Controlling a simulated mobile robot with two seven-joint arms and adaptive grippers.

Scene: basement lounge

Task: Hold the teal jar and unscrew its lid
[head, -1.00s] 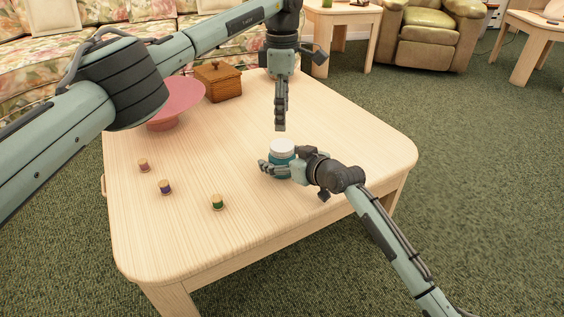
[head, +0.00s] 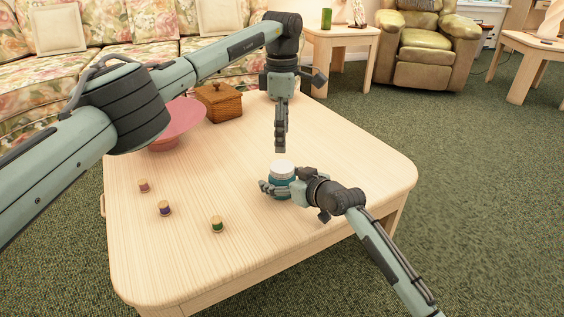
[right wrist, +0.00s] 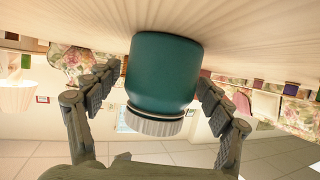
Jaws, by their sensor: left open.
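The teal jar (head: 282,186) stands upright on the pale wooden table, with its white ribbed lid (head: 281,168) on top.
Several small spools, such as the green one (head: 217,224), lie on the table's left front. A pink bowl (head: 178,125) and a wooden box (head: 219,103) stand at the back left, partly near my left arm. The table's right side (head: 360,165) is clear.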

